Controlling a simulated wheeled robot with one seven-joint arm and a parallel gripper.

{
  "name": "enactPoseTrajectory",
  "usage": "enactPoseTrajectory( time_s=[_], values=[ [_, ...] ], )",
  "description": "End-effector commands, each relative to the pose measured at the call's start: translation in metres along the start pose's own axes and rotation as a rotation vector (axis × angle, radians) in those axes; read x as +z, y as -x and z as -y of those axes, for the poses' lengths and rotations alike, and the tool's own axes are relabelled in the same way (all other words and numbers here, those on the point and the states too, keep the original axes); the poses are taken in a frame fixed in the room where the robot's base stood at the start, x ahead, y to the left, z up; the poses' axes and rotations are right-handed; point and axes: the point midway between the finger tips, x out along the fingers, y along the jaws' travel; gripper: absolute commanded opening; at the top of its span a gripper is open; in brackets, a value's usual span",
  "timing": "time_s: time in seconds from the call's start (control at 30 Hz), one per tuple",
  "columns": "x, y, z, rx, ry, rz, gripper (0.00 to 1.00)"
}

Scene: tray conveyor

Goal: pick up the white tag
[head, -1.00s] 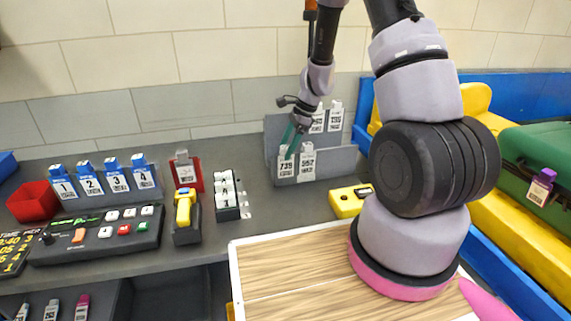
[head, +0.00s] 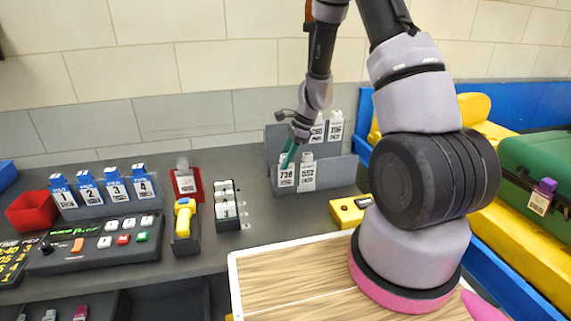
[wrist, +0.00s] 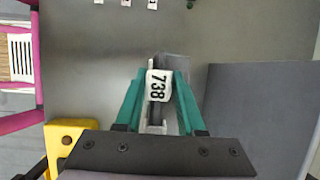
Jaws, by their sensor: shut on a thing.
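My gripper (head: 287,164) is at the front slot of the grey rack (head: 333,172) on the counter. It is shut on a white tag (head: 286,178), which reads 738 in the wrist view (wrist: 158,86). The green fingertips press on the tag's two sides near its top. The tag stands upright, its lower end at the rack's front wall. A second white tag (head: 307,174), reading 552, stands right beside it.
Two more white tags (head: 326,129) stand in the rack's back row. A yellow device (head: 351,210) lies in front of the rack. A black holder with white tags (head: 227,206) is left. A wooden-topped tray (head: 290,277) lies nearer.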

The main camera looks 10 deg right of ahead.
Motion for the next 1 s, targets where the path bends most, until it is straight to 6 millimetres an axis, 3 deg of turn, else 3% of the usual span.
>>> enactPoseTrajectory(
  time_s=[0.43,0.8,1.0],
  values=[
    [0.026,0.062,0.001,-0.003,0.003,0.0,0.0],
    [0.027,0.067,-0.092,0.001,-0.004,0.0,0.0],
    [0.028,0.069,-0.126,0.001,-0.002,0.0,0.0]
  ],
)
